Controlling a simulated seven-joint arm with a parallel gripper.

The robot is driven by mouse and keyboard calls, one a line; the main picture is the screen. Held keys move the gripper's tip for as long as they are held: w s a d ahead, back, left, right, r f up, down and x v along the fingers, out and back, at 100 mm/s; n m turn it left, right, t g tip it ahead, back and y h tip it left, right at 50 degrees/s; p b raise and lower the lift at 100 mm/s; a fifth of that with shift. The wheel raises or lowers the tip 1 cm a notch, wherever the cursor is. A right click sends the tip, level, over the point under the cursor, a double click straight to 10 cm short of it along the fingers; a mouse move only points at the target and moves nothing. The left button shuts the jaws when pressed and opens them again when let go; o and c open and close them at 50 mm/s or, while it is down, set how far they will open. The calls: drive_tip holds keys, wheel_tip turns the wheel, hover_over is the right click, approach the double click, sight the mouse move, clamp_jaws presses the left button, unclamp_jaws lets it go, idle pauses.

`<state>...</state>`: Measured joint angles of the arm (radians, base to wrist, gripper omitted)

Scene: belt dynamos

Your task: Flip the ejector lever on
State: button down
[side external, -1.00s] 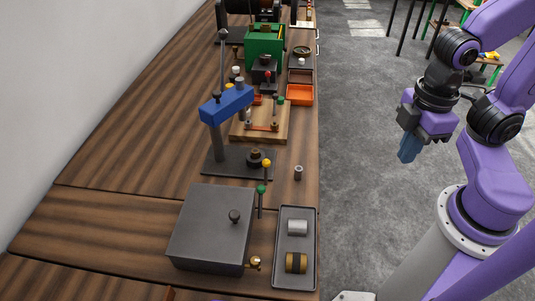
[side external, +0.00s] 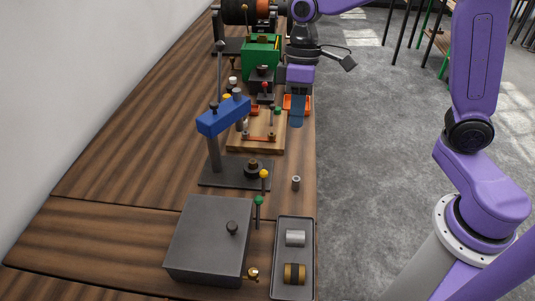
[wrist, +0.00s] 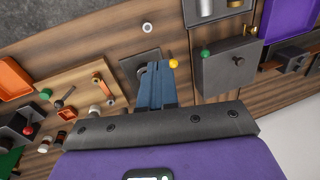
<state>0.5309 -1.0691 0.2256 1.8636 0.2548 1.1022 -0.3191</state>
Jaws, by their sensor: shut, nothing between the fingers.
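No lever is labelled, so I cannot tell which one is the ejector lever. A yellow-knobbed lever (side external: 264,174) stands at the right end of the blue press's dark base (side external: 225,178). A green-knobbed lever (side external: 258,203) stands at the grey box's right side. Another green knob (side external: 278,111) is on the wooden board. My gripper (side external: 297,124) is shut and empty, its blue fingers pointing down by the board's right edge. In the wrist view the shut fingertips (wrist: 156,66) lie left of the yellow knob (wrist: 173,63) and hide part of the press.
The blue press head (side external: 223,116) stands tall left of my gripper. The grey box (side external: 208,245) and a dark tray (side external: 280,285) with two cylinders are nearer the camera. A small grey cylinder (side external: 296,183) stands near the bench's right edge. An orange bin (wrist: 14,78) lies beyond the board.

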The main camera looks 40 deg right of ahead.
drive_tip(key=w+m, duration=0.1)
drive_tip(key=w, duration=0.5)
drive_tip(key=shift+w+d+f+y, duration=0.2)
drive_tip(key=shift+w+f+y, duration=0.05)
drive_tip(key=shift+w+y, duration=0.15)
drive_tip(key=shift+s, duration=0.1)
hover_over(264, 183)
drive_tip(key=w+d, duration=0.3)
drive_tip(key=d, duration=0.1)
drive_tip(key=x, duration=0.3)
drive_tip(key=d+x, duration=0.1)
drive_tip(key=x, duration=0.2)
drive_tip(key=w+d+x, duration=0.1)
drive_tip(key=x, duration=0.3)
drive_tip(key=shift+w+f, duration=0.1)
drive_tip(key=shift+f, duration=0.2)
drive_tip(key=shift+s+a+f, duration=0.1)
drive_tip(key=shift+s+a, duration=0.15)
drive_tip(key=shift+a, duration=0.05)
drive_tip(key=shift+a, duration=0.1)
drive_tip(key=shift+s+a, duration=0.1)
drive_tip(key=shift+s, duration=0.05)
